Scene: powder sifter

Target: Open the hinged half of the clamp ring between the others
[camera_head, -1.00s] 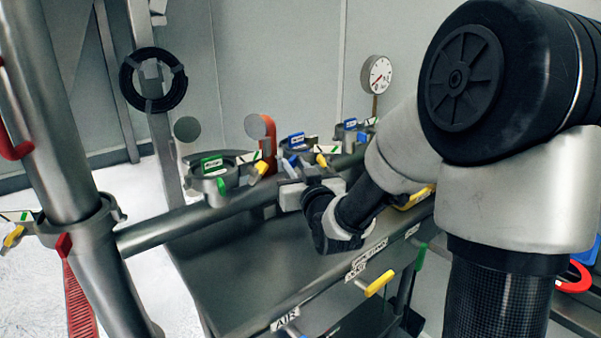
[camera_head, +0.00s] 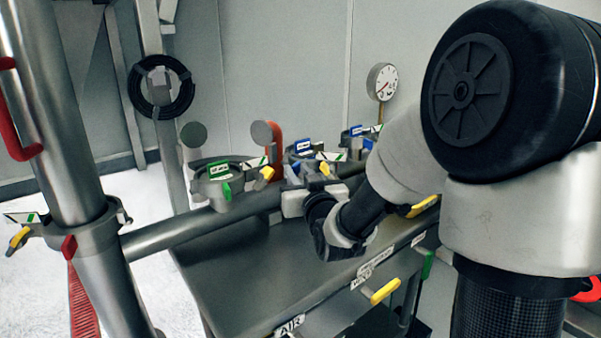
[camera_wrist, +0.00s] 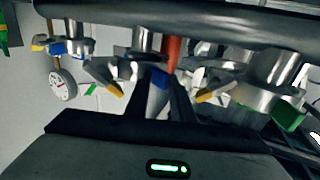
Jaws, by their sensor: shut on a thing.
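Three clamp rings stand in a row on the horizontal pipe. The middle clamp ring (camera_head: 312,160), with a blue label and a yellow lever (camera_head: 324,168), sits between a green-labelled ring (camera_head: 217,182) on the left and a blue-labelled ring (camera_head: 354,143) on the right. My gripper (camera_head: 296,178) is at the near side of the middle ring and hides part of it. In the wrist view, my gripper (camera_wrist: 158,100) is shut on a blue-ended tab (camera_wrist: 158,84) between its dark fingers. How far the hinged half stands open cannot be told.
A red-orange upright (camera_head: 274,150) stands just left of the middle ring. A bench (camera_head: 240,285) with labelled valve handles, one yellow (camera_head: 384,291), lies below the pipe. A thick steel column (camera_head: 75,200) stands at the left. A gauge (camera_head: 382,82) is behind.

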